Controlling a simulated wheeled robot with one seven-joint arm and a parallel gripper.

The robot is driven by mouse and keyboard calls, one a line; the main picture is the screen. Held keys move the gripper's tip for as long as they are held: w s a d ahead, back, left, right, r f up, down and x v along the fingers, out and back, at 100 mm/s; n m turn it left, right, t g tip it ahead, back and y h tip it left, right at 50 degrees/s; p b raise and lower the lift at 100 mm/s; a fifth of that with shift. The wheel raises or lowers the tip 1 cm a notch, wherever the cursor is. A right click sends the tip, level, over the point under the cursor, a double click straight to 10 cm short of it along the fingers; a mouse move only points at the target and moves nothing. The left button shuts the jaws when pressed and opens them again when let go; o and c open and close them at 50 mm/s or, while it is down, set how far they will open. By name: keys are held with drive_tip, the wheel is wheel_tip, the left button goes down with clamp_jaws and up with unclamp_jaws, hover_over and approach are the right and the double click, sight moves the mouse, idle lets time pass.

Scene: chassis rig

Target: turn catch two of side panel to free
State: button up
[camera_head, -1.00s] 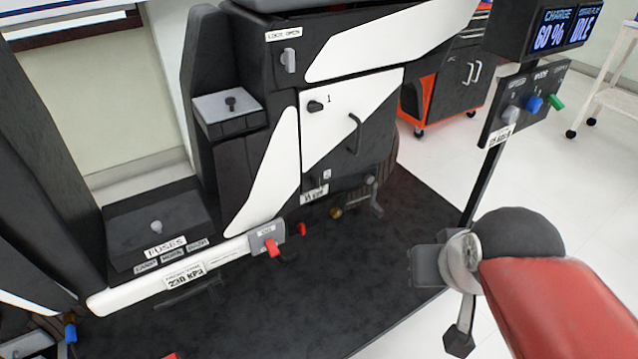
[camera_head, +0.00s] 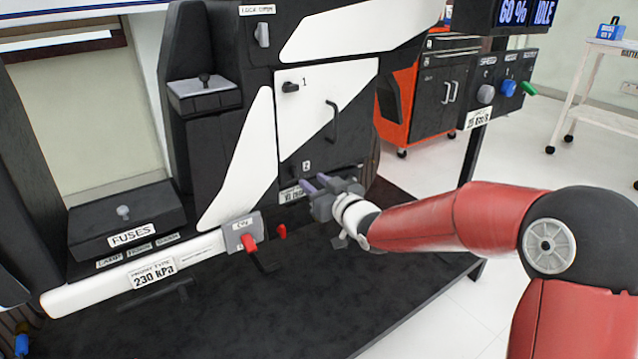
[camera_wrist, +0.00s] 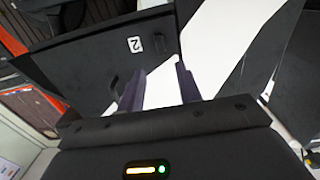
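The side panel (camera_head: 345,95) is black and white and stands upright on the chassis. Its catch one (camera_head: 290,87) is a dark knob beside a "1" label. Catch two (camera_head: 293,171) is a small dark shape by the "2" label (camera_head: 306,166), low on the panel; its exact turn is too small to tell. My gripper (camera_head: 314,182) is in front of the panel's lower part, just right of and below catch two. In the wrist view my gripper (camera_wrist: 161,70) has its two fingers apart with nothing between them; the "2" label (camera_wrist: 134,44) shows beyond.
A curved handle (camera_head: 332,120) sticks out of the panel above my gripper. A control post (camera_head: 487,95) stands at right. The dark mat (camera_head: 300,310) in front is clear.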

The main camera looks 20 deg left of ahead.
sight(296, 168)
drive_tip(key=x, duration=0.8)
drive_tip(key=shift+a+r, duration=0.1)
drive_tip(key=shift+a, duration=0.05)
clamp_jaws()
